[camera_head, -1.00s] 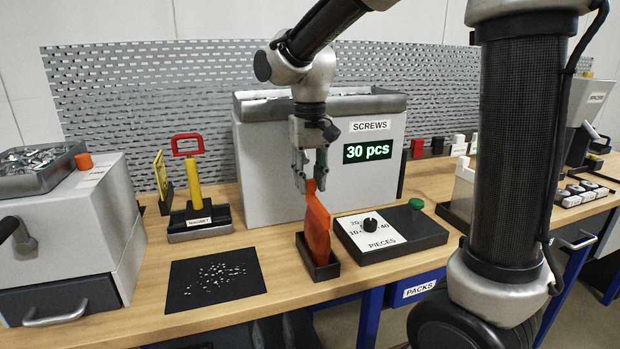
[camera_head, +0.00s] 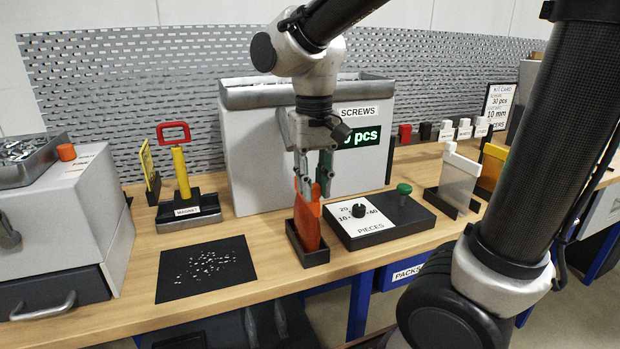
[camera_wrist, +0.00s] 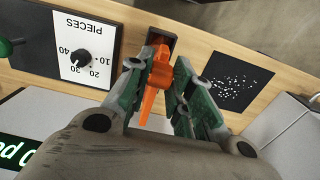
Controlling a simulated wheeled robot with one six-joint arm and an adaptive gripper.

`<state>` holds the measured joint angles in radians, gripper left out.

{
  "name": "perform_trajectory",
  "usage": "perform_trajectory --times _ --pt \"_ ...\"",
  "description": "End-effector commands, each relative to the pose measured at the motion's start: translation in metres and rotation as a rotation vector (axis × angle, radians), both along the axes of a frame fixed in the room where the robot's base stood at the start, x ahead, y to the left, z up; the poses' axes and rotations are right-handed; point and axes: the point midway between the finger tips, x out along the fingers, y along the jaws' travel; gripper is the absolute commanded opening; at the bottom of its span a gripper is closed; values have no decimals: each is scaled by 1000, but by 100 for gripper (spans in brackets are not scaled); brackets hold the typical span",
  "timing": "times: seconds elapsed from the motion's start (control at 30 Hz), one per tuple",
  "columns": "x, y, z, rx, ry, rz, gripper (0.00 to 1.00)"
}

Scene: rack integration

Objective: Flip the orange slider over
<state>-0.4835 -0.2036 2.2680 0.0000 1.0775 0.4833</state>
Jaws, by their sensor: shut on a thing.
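The orange slider (camera_head: 307,226) stands upright in a small black holder (camera_head: 316,257) at the bench's front edge, below the screws box. My gripper (camera_head: 314,192) is above the holder, pointing down, with its fingers at the slider's upper end. In the wrist view the orange slider (camera_wrist: 155,85) runs between the two green-padded fingers of my gripper (camera_wrist: 162,60), which are shut on it. The slider's far end reaches into the black holder (camera_wrist: 163,45). The fingers hide part of its top.
The pieces dial box (camera_head: 375,218) is just right of the holder. A black mat (camera_head: 205,285) with small screws lies to the left. The screws box (camera_head: 265,150) stands behind. A magnet tool (camera_head: 181,172) stands further left. Another holder with a white part (camera_head: 460,180) is at the right.

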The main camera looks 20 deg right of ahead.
Motion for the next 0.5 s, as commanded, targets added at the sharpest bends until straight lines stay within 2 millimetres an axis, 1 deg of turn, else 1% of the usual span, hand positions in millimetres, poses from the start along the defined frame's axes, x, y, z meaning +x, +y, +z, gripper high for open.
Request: perform_trajectory --times 0.1,0.13,0.23,0.5 --pt "0 0 0 0 0 0 0" --pt "0 0 0 0 0 0 26" --pt "1 0 0 0 0 0 44" --pt "1 0 0 0 0 0 45"
